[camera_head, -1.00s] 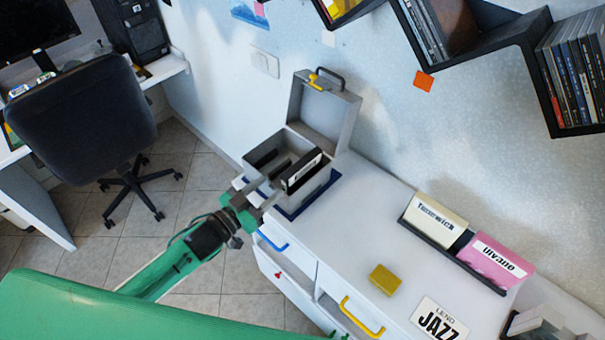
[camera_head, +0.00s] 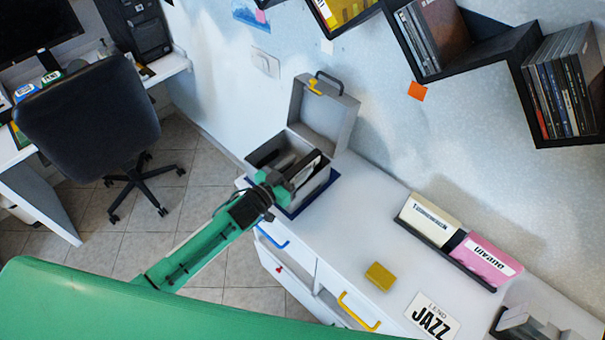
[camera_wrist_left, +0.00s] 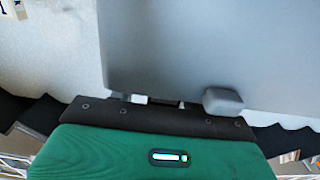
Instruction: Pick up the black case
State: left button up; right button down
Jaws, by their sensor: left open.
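A black case with a pale label (camera_head: 307,164) stands in the open grey box (camera_head: 318,184) on the white cabinet. My left gripper (camera_head: 299,178) is at the box, right at the case, and partly covers it. The gripper is open; whether its fingers are on both sides of the case cannot be told. In the left wrist view a large plain grey surface fills the upper right, and one grey finger (camera_wrist_left: 222,100) shows in front of it. The case cannot be made out there. My right gripper is not in view.
The box's raised lid (camera_head: 325,112) stands behind the gripper, near the wall. A yellow block (camera_head: 379,276), a JAZZ card (camera_head: 432,317) and a holder with a cream card (camera_head: 428,219) and a pink card (camera_head: 482,262) lie to the right. Black wall shelves (camera_head: 480,55) hang above.

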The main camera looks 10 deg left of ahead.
pick_arm(q)
grip_shut()
jog(key=shift+r, duration=0.15)
